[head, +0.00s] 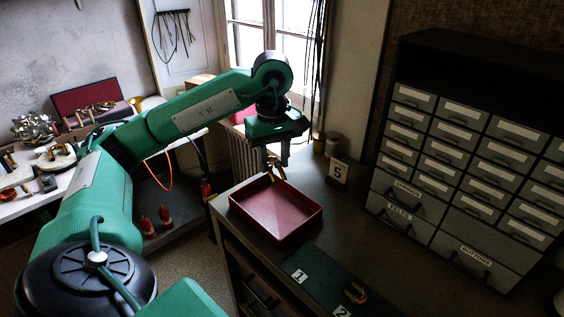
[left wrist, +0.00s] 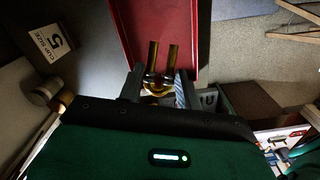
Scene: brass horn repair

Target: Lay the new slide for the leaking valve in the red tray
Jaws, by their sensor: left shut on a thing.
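My left gripper (head: 275,162) points down at the far corner of the red tray (head: 300,228). It is shut on a brass U-shaped slide (head: 275,170). In the left wrist view the slide (left wrist: 161,68) sits between the fingers of the left gripper (left wrist: 158,88), its two tubes pointing toward the red tray (left wrist: 127,30) and overlapping its near end. The tray's floor looks empty where it shows. I cannot tell the slide's exact height above the tray. My right gripper is not in view.
In front, a dark green mat (head: 318,275) holds cards 1 and 2 and another brass piece (head: 355,292). A labelled drawer cabinet (head: 465,150) stands right. A bench (head: 40,195) with brass parts is left.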

